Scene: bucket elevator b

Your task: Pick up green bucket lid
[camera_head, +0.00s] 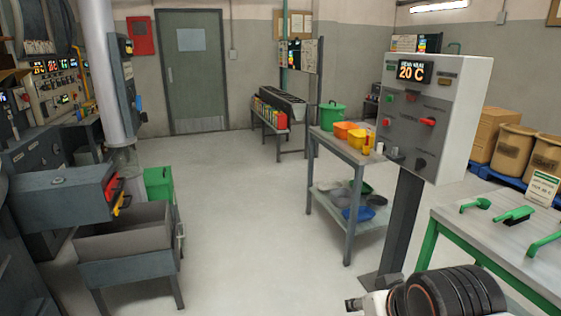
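A green bucket (332,116) stands upright on the top of a grey two-tier cart, at its far left corner. Its top looks green and may be a lid, but it is too small to tell. A flat green piece (361,187), possibly a lid, lies among bowls or lids on the cart's lower shelf, partly hidden by them. Part of my arm, with black rings, shows at the bottom right. The fingers of my gripper are not in view.
The cart (372,157) also holds orange and yellow containers. A control post (403,225) stands at its right. A green-legged table (480,222) with green scoops is at right. A green bin (158,184) and grey machinery are at left. The middle floor is clear.

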